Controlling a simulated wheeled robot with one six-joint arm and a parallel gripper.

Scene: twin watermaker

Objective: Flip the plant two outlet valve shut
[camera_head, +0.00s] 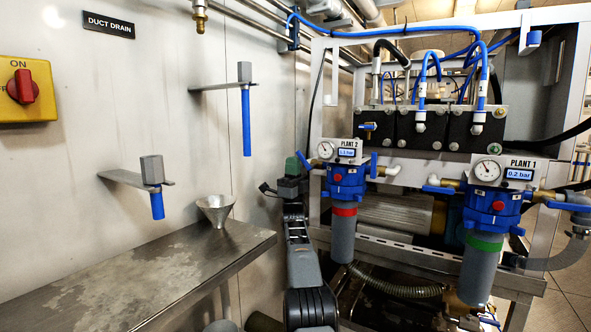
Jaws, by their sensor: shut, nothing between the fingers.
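Two blue-headed filter housings stand on the right. The left housing (343,181) has a red band, and its plate (344,150) has a gauge and a small display; its plant number is too small to be sure of. A blue lever (304,160) slants on its left side, and another blue lever (373,164) stands near upright on its right. The right housing (490,208) has a green band and a plate reading PLANT 1, 0.2 bar. Its blue levers (438,189) and (570,206) lie about level. My gripper (287,186) is shut and empty, just left of the red-banded housing, below its left lever; contact cannot be told.
A steel bench (140,285) with a funnel (215,209) lies left. The frame (316,85), hoses and a corrugated pipe (400,287) crowd the right side.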

